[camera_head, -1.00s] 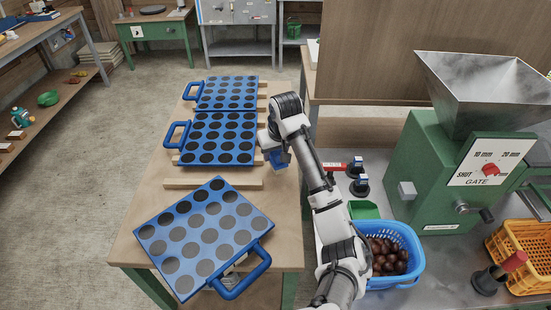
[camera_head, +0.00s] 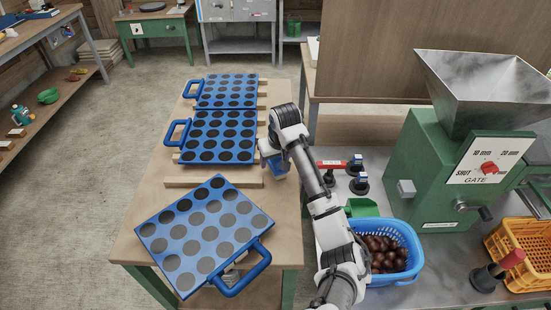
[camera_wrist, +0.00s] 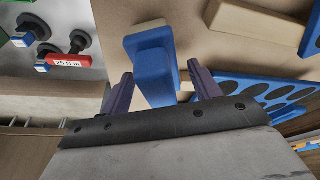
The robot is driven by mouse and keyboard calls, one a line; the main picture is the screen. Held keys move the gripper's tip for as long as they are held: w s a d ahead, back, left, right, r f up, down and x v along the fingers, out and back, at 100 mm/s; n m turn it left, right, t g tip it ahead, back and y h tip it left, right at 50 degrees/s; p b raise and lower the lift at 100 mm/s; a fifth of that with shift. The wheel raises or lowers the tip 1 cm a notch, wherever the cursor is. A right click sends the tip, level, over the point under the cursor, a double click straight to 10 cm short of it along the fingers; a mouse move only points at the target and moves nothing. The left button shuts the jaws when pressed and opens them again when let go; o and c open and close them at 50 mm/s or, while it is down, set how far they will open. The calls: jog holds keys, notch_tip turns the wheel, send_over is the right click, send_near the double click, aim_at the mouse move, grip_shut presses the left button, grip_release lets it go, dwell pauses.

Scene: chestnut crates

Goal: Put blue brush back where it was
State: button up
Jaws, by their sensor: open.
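The blue brush (camera_wrist: 157,75) lies between the two fingers of my gripper (camera_wrist: 163,88) in the wrist view, with a paler part at its far end. The fingers are open, one on each side of it; whether either touches it I cannot tell. In the head view my gripper (camera_head: 271,156) is low over the right edge of the wooden table (camera_head: 150,195), beside the middle blue tray. A small blue patch of the brush (camera_head: 280,166) shows there under my wrist. The fingers are mostly hidden in that view.
Two blue trays with dark round pads (camera_head: 228,91) (camera_head: 217,137) sit on wooden strips; a third (camera_head: 153,238) lies tilted nearer. On the right stand red and black tools (camera_head: 331,164), a blue basket of chestnuts (camera_head: 411,262) and a green machine (camera_head: 424,180).

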jog(key=b+v, duration=0.1)
jog(key=v, duration=1.1)
jog(key=shift+d+r, duration=0.1)
jog(key=shift+r, duration=0.05)
